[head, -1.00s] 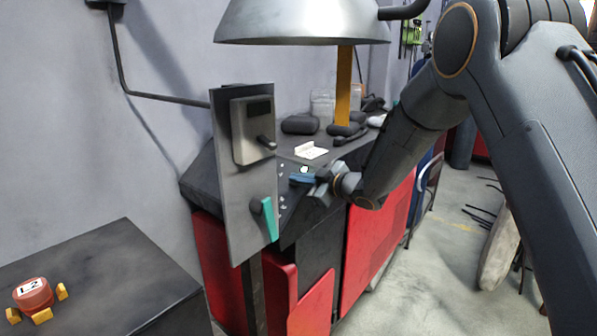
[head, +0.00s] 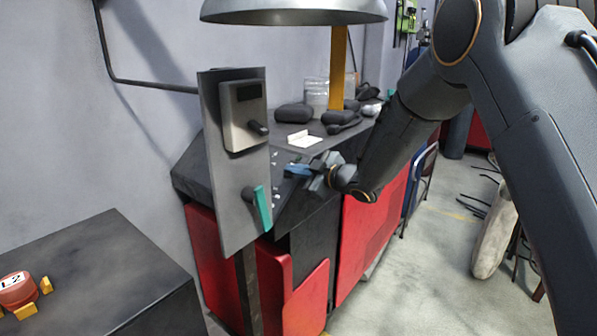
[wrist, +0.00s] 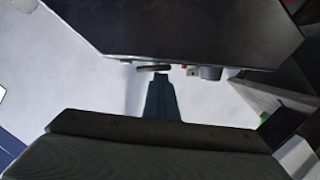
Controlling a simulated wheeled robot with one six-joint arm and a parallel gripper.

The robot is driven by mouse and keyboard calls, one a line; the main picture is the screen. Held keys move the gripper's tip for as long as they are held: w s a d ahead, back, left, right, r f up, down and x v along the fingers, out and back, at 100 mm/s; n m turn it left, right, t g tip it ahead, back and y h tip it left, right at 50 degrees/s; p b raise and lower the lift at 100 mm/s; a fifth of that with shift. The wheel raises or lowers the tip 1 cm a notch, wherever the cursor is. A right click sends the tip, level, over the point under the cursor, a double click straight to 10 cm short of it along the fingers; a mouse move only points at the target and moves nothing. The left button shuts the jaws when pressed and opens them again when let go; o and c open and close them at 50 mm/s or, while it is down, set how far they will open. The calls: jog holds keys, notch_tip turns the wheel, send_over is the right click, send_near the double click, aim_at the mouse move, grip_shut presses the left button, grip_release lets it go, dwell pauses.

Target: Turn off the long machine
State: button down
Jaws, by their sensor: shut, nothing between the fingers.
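The long machine, a red and black bench with a sloped dark front face (head: 285,195), stands behind an upright grey plate (head: 222,195). The plate carries a grey box with a dark handle (head: 243,115) and a teal lever (head: 262,207). My gripper (head: 290,169) is shut and empty, its blue tip close to the sloped face, just right of the plate. Contact cannot be told.
A lamp-like metal hood (head: 295,10) hangs above the bench. A white block (head: 303,140) and dark items lie on its top. A dark cabinet (head: 110,265) with a red round object (head: 17,290) stands at left. Floor at right is partly clear.

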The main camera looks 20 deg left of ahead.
jog(key=s+d+r+b, duration=0.1)
jog(key=s+d+r, duration=0.3)
jog(key=s+d, duration=0.3)
jog(key=shift+s+d+r+b, duration=0.2)
jog(key=shift+s+d+b, duration=0.1)
jog(key=shift+s, duration=0.05)
jog(key=w+d+f+m+t+h, duration=0.1)
jog(key=d+f+m+h, duration=0.15)
jog(key=d, duration=0.35)
jog(key=w+d+f+m+t+h, duration=0.1)
jog(key=w+d+m+t+h, duration=0.15)
jog(key=d, duration=0.35)
jog(key=s+d+f+m+g+h, duration=0.1)
jog(key=s+d+f+m+h, duration=0.2)
jog(key=d, duration=0.5)
jog(key=s+d+f+m+g+h, duration=0.2)
jog(key=s+d+f+m+h, duration=0.15)
jog(key=d, duration=0.35)
jog(key=s+d+f+m+g, duration=0.2)
jog(key=s+d, duration=0.1)
jog(key=s, duration=0.4)
jog(key=s+d+f+m+g+h, duration=0.1)
jog(key=s+d+f+m+g, duration=0.1)
jog(key=s, duration=0.6)
jog(key=s+d+f+m+g+h, duration=0.1)
jog(key=s+d+f+m+g, duration=0.1)
jog(key=s+d, duration=0.4)
jog(key=shift+s+m+g, duration=0.45)
jog(key=shift+s+m, duration=0.5)
jog(key=shift+s, duration=0.1)
